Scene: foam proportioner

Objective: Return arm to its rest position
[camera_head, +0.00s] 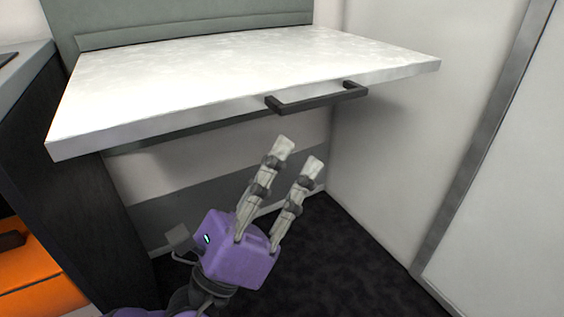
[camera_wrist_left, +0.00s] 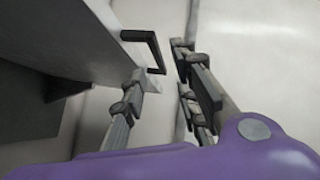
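My left gripper (camera_head: 298,157) is purple with grey fingers. It is below and in front of a white fold-down table panel (camera_head: 240,62), with its fingers pointing up toward the panel's front edge. The fingers are apart with nothing between them. A dark bar handle (camera_head: 318,101) is on the panel's front edge, above the fingertips and not held. In the left wrist view the open fingers of the gripper (camera_wrist_left: 165,80) show, with the handle (camera_wrist_left: 154,48) beyond them. My right gripper is in neither view.
A dark-sided cabinet (camera_head: 70,190) stands on the left, with an orange object (camera_head: 35,275) at its lower left. A pale wall (camera_head: 410,130) closes off the right side. Dark carpet (camera_head: 350,265) below the panel is clear to the right of my gripper.

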